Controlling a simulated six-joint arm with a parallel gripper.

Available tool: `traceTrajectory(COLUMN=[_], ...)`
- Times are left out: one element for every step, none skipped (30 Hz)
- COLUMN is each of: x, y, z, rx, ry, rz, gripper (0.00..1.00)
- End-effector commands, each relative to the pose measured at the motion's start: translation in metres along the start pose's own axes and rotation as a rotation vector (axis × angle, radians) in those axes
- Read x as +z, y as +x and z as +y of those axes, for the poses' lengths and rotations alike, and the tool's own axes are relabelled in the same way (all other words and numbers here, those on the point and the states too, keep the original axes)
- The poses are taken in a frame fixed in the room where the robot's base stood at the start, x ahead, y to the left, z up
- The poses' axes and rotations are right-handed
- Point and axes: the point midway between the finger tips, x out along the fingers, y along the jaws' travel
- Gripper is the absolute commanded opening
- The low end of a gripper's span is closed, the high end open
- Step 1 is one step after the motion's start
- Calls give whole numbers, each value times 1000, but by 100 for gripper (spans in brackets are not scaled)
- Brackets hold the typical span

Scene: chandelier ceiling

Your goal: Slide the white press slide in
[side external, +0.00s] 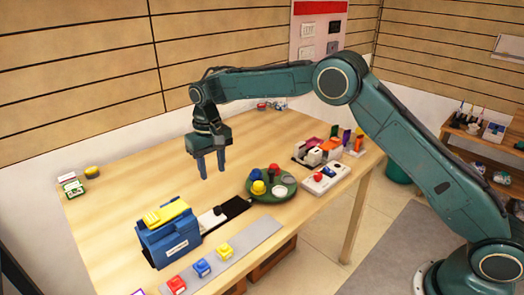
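The white press slide (208,222) is a small pale plate with a dark knob on top. It sticks out from the right side of a blue press box (168,246) with a yellow top (166,214). A black strip (236,206) lies just right of the slide. My gripper (212,175) points down above the table, behind the slide in the picture and apart from it. Its two blue-grey fingers are spread with nothing between them.
A green round tray (287,194) with coloured pieces stands right of the black strip. A grey strip (236,246) with red, blue and yellow blocks lies in front. A white button box (326,178) is at right. The table's back middle is clear.

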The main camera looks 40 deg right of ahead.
Motion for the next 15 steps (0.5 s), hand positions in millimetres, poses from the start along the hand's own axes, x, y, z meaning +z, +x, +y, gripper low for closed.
traceTrajectory(x=[0, 0, 0, 0, 0, 0, 0, 0, 0, 0, 0, 0, 0, 0, 0], y=[0, 0, 0, 0, 0, -1, -1, -1, -1, -1, -1, -2, -2, -2, -2], z=[0, 0, 0, 0, -1, -1, -1, -1, -1, -1, -1, -2, -2, -2, -2], rx=[0, 0, 0, 0, 0, 0, 0, 0, 0, 0, 0, 0, 0, 0, 0], ry=[32, 57, 94, 125, 158, 208, 246, 286, 341, 383, 426, 482, 525, 566, 623], rz=[0, 0, 0, 0, 0, 0, 0, 0, 0, 0, 0, 0, 0, 0, 0], gripper=[40, 40, 40, 40, 40, 40, 40, 40, 40, 40, 40, 40, 40, 40, 40])
